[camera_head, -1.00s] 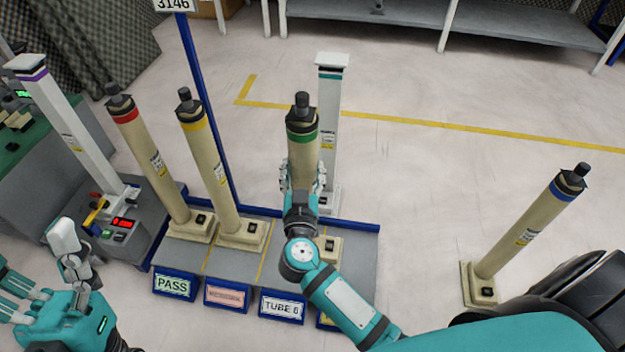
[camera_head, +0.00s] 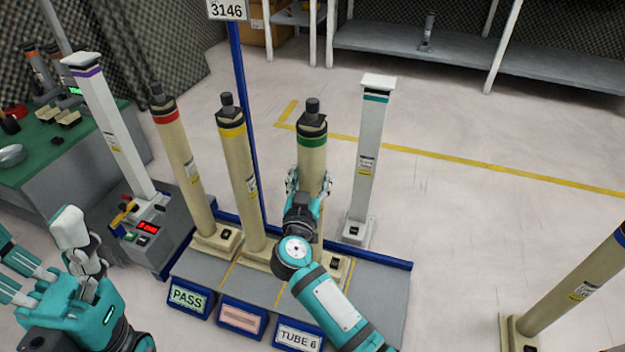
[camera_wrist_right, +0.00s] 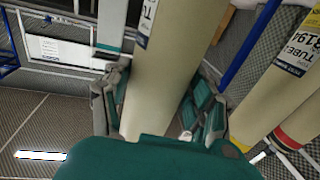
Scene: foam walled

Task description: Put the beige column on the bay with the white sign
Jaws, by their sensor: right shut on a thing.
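My right gripper (camera_head: 306,192) is shut around a beige column with a green band (camera_head: 312,150), gripping it at mid-height. The column is nearly upright over the grey bay rack; its base (camera_head: 338,268) is partly hidden by my arm, and I cannot tell whether it touches the rack. The wrist view shows the beige shaft (camera_wrist_right: 165,75) between the fingers. The white sign (camera_head: 298,339), reading TUBE 6, is at the rack's front, right of the pinkish sign (camera_head: 242,319). My left gripper (camera_head: 48,262) is open and empty at the lower left.
Beige columns with red (camera_head: 180,150) and yellow (camera_head: 238,170) bands stand left on the rack. A white teal-banded column (camera_head: 368,160) stands behind it. A blue-banded column (camera_head: 570,290) stands right. A blue signpost (camera_head: 245,110) rises behind. Floor between is clear.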

